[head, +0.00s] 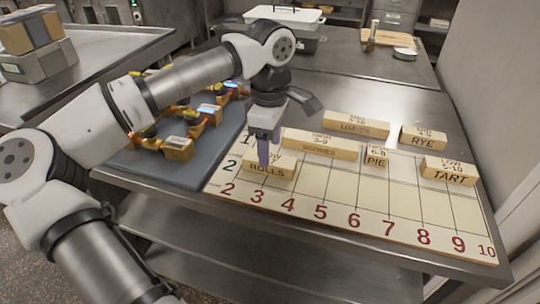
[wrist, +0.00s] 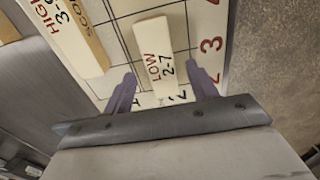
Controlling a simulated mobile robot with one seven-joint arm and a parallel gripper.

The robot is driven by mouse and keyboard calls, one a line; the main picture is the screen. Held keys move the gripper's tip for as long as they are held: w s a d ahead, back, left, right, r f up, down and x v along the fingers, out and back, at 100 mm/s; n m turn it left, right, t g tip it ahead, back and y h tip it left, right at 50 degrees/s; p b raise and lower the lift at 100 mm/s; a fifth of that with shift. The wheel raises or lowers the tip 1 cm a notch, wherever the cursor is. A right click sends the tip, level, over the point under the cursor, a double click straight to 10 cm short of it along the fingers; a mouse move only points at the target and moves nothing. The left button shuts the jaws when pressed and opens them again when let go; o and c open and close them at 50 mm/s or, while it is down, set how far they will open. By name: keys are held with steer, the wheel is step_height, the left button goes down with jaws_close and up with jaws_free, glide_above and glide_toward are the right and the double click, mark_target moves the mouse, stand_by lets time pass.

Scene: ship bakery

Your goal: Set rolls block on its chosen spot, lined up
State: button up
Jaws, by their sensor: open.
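The rolls block (head: 270,174) is a pale wooden block marked ROLLS on its side. It lies on the cream numbered board (head: 335,208), at its left end near the red numbers 2 to 4. In the wrist view the same block (wrist: 158,50) shows LOW 2-7 on top. My gripper (head: 264,152) points down over it. In the wrist view its purple fingers (wrist: 161,76) are open, one on each side of the block, with gaps between. Part of the block's top is hidden by the fingers in the head view.
Other blocks on the board are scones (head: 318,150), loaves (head: 358,129), pie (head: 376,161), rye (head: 424,141) and tart (head: 448,175). The scones block (wrist: 80,35) is close beside my gripper. A grey mat (head: 150,166) with yellow pieces is on the left. The board's front right is clear.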

step_height(320, 180, up, 8)
stand_by(0.4)
